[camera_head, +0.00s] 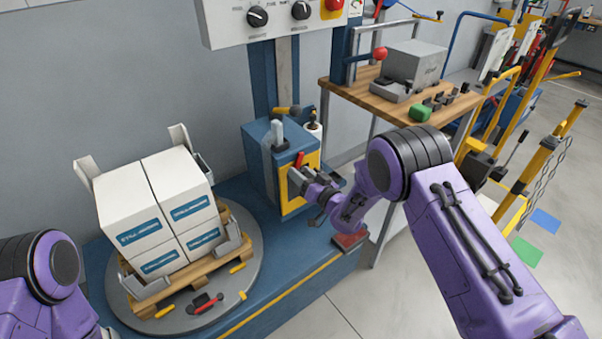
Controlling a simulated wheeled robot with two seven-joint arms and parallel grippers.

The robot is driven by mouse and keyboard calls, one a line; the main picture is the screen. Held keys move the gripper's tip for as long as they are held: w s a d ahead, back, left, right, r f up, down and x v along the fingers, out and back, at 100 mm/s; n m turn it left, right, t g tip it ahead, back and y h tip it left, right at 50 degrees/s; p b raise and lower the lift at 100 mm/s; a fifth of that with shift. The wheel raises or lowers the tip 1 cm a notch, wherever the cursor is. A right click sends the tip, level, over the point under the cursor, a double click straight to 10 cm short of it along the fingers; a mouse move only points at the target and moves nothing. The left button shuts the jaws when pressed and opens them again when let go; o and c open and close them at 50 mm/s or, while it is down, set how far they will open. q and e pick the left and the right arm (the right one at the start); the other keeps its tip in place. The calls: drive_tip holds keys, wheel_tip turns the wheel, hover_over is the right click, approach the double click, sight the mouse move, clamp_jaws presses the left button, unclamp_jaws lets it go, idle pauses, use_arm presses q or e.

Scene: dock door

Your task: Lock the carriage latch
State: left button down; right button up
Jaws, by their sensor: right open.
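The carriage is a blue box (258,160) on the mast, with a yellow front plate (290,205). A small red handle (299,159), which looks like the latch, stands upright at the top of that plate. My right gripper (294,178) is open in front of the yellow plate, just below the red handle. The gripper hides part of the plate and perhaps the handle's lower end. I cannot tell whether the fingers touch it. My left arm shows at the lower left corner, but its gripper is out of view.
White boxes on a pallet (151,309) stand on a round turntable (258,262) at the left. A control panel (280,22) hangs above the carriage. A wooden bench (345,93) with tools is behind my right arm. Grey floor is open at the front.

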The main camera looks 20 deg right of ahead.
drive_tip(key=shift+w+a, duration=0.1)
drive_tip(key=shift+w, duration=0.15)
clamp_jaws()
drive_tip(key=n+b, duration=0.1)
drive_tip(key=d+f+n+b, duration=0.1)
drive_tip(key=shift+w+n+b, duration=0.15)
drive_tip(key=shift+n+b, duration=0.15)
drive_tip(key=shift+n, duration=0.1)
drive_tip(key=shift+w+d+r+n, duration=0.1)
drive_tip(key=shift+d+r+n, duration=0.25)
drive_tip(key=shift+n, duration=0.65)
unclamp_jaws()
